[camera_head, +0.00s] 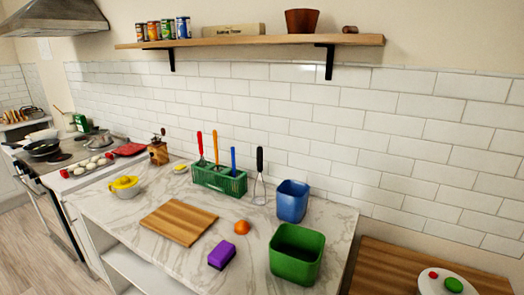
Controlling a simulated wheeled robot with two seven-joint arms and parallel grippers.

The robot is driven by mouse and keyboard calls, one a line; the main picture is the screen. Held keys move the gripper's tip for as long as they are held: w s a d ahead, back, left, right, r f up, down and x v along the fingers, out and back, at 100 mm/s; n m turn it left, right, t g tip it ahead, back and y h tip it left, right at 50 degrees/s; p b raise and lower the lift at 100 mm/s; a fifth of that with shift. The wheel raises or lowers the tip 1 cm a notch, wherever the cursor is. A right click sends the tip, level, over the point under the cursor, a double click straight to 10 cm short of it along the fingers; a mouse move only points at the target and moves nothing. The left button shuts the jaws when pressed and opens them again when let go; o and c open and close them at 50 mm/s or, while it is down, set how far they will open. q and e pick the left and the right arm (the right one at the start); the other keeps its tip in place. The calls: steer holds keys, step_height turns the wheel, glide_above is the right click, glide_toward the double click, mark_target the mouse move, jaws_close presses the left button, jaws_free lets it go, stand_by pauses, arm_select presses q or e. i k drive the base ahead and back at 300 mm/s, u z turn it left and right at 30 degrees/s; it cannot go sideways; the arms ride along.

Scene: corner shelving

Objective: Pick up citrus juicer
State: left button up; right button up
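A yellow citrus juicer (125,188) with a pale top stands on the marble counter (150,260) at the left, near its left edge. It looks upright, and nothing touches it. Its finer details are too small to make out. Neither of my grippers is in the head view.
A wooden cutting board (178,222) lies right of the juicer. A pepper mill (158,150), yellow fruit (180,167) and green utensil basket (220,182) stand behind. An orange (242,227), purple sponge (222,254), blue bin (292,202) and green bin (296,262) are further right. A shelf (250,41) hangs above.

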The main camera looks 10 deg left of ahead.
mark_target(127, 187)
steer(key=u, duration=1.85)
steer(key=k, duration=1.15)
steer(key=u, duration=0.95)
steer(key=i, duration=1.85)
steer(key=z, duration=0.65)
steer(key=i, duration=1)
steer(key=z, duration=0.85)
